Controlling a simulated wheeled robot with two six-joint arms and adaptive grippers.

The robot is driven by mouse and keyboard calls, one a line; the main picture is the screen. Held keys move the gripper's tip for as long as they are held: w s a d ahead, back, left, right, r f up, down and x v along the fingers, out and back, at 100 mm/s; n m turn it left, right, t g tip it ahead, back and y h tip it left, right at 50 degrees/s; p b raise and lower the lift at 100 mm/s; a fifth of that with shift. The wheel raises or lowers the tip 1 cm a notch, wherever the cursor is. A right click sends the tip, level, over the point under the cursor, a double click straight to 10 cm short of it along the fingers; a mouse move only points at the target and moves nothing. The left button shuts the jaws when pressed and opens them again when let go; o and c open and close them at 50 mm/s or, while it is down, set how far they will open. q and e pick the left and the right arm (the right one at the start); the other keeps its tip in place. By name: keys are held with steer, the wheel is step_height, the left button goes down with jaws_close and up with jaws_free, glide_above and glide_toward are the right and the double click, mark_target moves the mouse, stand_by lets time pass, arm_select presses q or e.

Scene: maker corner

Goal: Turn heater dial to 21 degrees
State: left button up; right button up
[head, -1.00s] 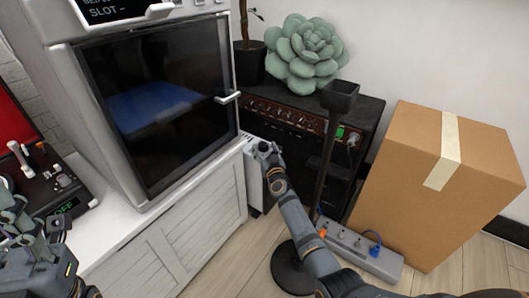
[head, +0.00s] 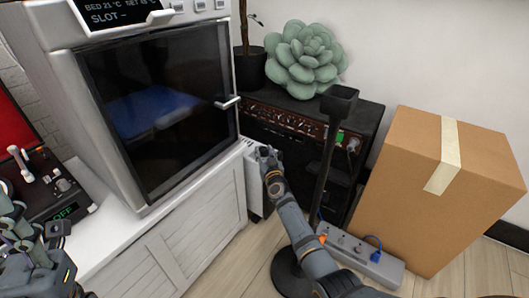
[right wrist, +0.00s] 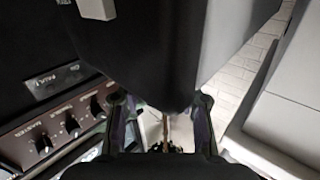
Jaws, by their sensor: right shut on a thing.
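The heater (head: 254,178) is a narrow white unit low in the gap between the white cabinet and the black amplifier. My right gripper (head: 267,152) is at its upper end, shut on what appears to be the dial, which the fingers hide. In the right wrist view, a large dark body fills the top, and my right gripper's fingers (right wrist: 160,101) sit on either side of its lower edge. No dial marking or number is readable. My left gripper (head: 38,238) is at the lower left, away from the heater; its fingers are unclear.
The amplifier (head: 285,122) carries a green succulent (head: 303,58). A dark stand (head: 325,150), a power strip (head: 365,262) and a cardboard box (head: 440,185) are on the right. A machine with a dark glass door (head: 160,105) stands on the white cabinet (head: 185,240).

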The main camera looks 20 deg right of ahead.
steer(key=h+p, duration=0.1)
steer(key=m+p, duration=0.1)
steer(key=h+p, duration=0.1)
steer(key=shift+a+r+m+h, duration=0.25)
steer(key=shift+r+m+h, duration=0.05)
steer(key=shift+m+g+h+p, duration=0.3)
steer(key=shift+m+h, duration=0.1)
steer(key=shift+f+m+h, duration=0.2)
steer(key=shift+m+h, duration=0.1)
steer(key=shift+h, duration=0.3)
steer(key=shift+w+a+f+m+g+h+b, duration=0.15)
steer(key=shift+m+g+h+b, duration=0.15)
steer(key=shift+m+h, duration=0.15)
steer(key=shift+s+f+m+g+h+b, duration=0.15)
steer(key=shift+m+g+h, duration=0.2)
steer(key=shift+h, duration=0.2)
steer(key=m+g+h+b, duration=0.1)
steer(key=b, duration=0.1)
steer(key=m+h+b, duration=0.1)
steer(key=h+b, duration=0.1)
steer(key=shift+w+a+f+g, duration=0.1)
steer(key=shift+w+g, duration=0.05)
steer(key=shift+g, duration=0.2)
steer(key=shift+r+m+g+h+b, duration=0.25)
steer(key=shift+m+g+h+b, duration=0.2)
steer(key=shift+b, duration=0.3)
steer(key=o, duration=1.2)
